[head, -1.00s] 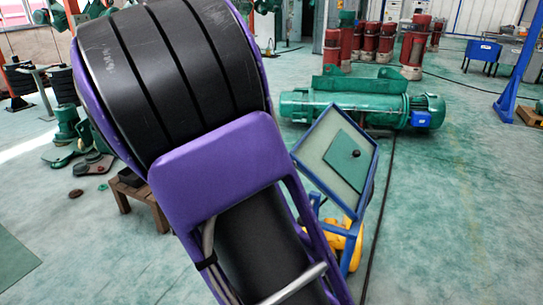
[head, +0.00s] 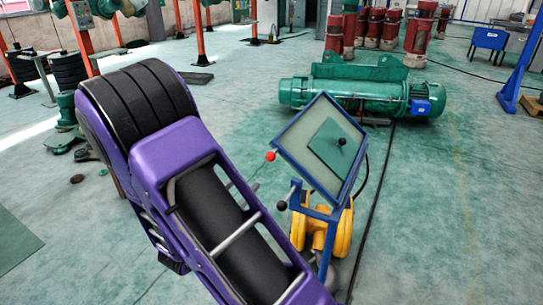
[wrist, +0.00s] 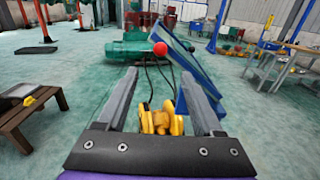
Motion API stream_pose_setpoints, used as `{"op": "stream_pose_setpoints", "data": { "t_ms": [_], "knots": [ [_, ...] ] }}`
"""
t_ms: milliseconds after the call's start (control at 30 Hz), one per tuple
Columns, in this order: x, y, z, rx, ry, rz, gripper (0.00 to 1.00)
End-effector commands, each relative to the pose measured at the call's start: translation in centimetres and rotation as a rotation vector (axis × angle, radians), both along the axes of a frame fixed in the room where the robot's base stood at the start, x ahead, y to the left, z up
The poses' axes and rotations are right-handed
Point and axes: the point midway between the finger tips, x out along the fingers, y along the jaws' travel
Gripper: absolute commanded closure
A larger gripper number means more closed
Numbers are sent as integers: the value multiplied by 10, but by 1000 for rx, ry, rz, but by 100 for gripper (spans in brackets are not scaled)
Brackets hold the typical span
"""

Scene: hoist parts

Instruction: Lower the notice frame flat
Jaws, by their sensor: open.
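The notice frame (head: 303,126) is a blue square frame around a pale panel with a green plate and a dark knob. In the head view it stands tilted on a blue stand (head: 327,214). In the wrist view the notice frame (wrist: 196,75) shows nearly edge-on, sloping behind the right finger. A red ball (head: 271,156) sits at its left side on a thin rod; the ball (wrist: 160,48) also shows beyond my fingertips. My gripper (wrist: 160,82) is open and empty, apart from the frame as far as I can tell. The head view hides it behind my arm.
A yellow hoist part (head: 342,232) sits around the stand's lower part. A black-knobbed lever (head: 282,205) sticks out left of the stand. A green hoist motor (head: 360,95) lies behind. A wooden stool (wrist: 32,118) stands at left in the wrist view.

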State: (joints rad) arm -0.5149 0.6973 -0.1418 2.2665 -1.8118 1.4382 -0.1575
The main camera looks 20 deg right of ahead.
Motion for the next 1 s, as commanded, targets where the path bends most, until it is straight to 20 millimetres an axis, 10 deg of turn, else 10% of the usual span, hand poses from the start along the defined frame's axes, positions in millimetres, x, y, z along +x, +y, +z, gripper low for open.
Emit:
{"op": "stream_pose_setpoints", "data": {
  "t_ms": [600, 1000],
  "knots": [
    [78, -103, 0, 2, -2, -6, 32],
    [97, -126, 0, 2, -2, -3, 32]
  ]
}}
